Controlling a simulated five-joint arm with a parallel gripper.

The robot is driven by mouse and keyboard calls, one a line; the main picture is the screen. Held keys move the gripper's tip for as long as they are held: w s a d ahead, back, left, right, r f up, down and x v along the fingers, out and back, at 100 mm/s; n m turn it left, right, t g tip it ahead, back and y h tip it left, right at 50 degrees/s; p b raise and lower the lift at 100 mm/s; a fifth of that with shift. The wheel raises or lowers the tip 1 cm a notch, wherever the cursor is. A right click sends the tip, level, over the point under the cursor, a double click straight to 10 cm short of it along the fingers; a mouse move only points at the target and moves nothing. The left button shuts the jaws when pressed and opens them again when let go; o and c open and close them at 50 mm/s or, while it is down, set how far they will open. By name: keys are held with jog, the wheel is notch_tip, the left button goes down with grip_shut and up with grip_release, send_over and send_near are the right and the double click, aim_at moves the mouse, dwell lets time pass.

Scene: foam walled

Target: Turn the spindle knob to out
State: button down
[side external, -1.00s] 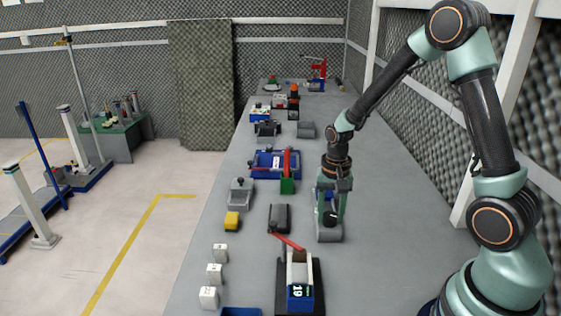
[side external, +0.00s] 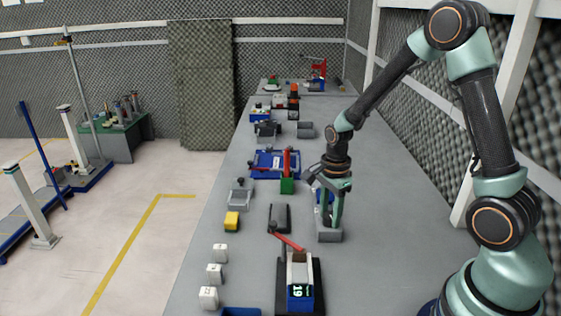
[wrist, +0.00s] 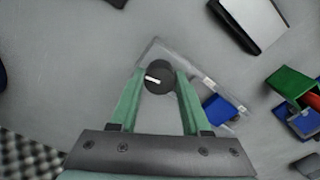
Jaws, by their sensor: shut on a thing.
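The spindle knob (wrist: 160,75) is dark and round with a white pointer line. In the wrist view the line lies nearly level, tilting slightly down to the right. The knob sits between the green fingers of my gripper (wrist: 159,82), which is shut on it. A grey housing (wrist: 182,62) with a pale edge lies beneath the knob, turned at an angle in this view. In the side view my gripper (side external: 331,220) reaches down to the grey housing (side external: 329,235), and its fingers hide the knob. I cannot read any position labels.
In the side view a dark grey box (side external: 279,217), a green block with a red upright (side external: 287,186) and a lever device (side external: 300,285) stand nearby. The bench to the right is clear.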

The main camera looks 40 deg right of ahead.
aim_at(330, 215)
jog(key=m, duration=0.7)
jog(key=shift+r, duration=0.1)
jog(key=m, duration=0.4)
jog(key=shift+m, duration=0.4)
jog(key=shift+d+m, duration=0.1)
jog(key=shift+m, duration=1.6)
jog(key=shift+c, duration=1.8)
grip_release()
notch_tip(330, 215, up, 12)
